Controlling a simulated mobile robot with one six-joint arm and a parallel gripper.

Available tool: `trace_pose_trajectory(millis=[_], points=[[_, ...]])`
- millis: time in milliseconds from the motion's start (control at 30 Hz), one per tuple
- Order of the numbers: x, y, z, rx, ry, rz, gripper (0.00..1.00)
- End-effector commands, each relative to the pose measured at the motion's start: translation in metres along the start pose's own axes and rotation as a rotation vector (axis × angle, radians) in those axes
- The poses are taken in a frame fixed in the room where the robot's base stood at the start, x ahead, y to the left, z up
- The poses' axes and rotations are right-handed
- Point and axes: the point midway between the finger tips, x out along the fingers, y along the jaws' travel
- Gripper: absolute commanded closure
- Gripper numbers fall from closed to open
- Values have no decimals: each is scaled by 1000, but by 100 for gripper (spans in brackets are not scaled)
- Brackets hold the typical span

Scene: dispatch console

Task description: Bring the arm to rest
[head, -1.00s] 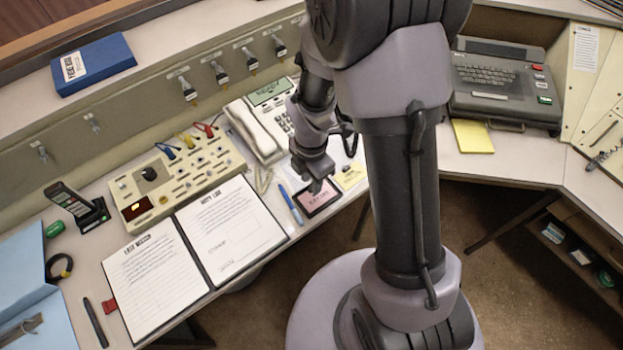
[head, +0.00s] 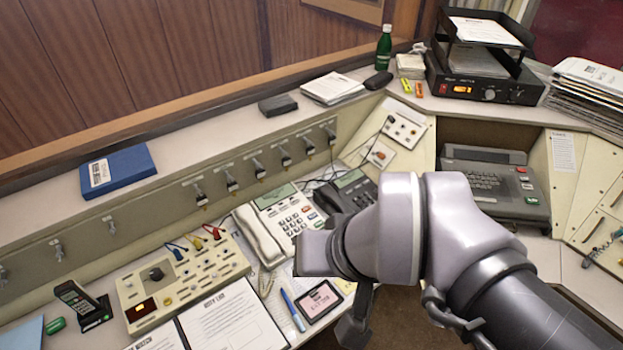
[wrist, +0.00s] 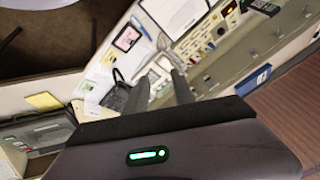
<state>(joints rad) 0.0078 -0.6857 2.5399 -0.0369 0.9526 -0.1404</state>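My gripper (wrist: 160,78) shows in the wrist view as two dark fingers with a gap between them. It is open and nothing is held between the fingers. It hangs over the console desk, pointing toward the telephone area, and no contact is visible. In the head view my arm (head: 420,230) comes in from the lower right and bends at a pale elbow in front of the desk. A dark end part of it hangs below, by the desk's front edge; its fingers cannot be made out there.
Near the arm are a white telephone (head: 290,220), a dark telephone (head: 350,192), a framed card (head: 320,300) and a blue pen (head: 293,311). A switch panel (head: 183,280) and open logbook (head: 232,320) lie left. A keyboard terminal (head: 497,185) stands right.

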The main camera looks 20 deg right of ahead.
Motion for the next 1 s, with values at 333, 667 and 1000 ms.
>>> trace_pose_trajectory(millis=[333, 667, 1000], points=[[-10, -3, 8, 154, 30, -25, 70], [-10, -3, 7, 152, 30, -24, 70], [-10, -3, 7, 152, 30, -24, 70]])
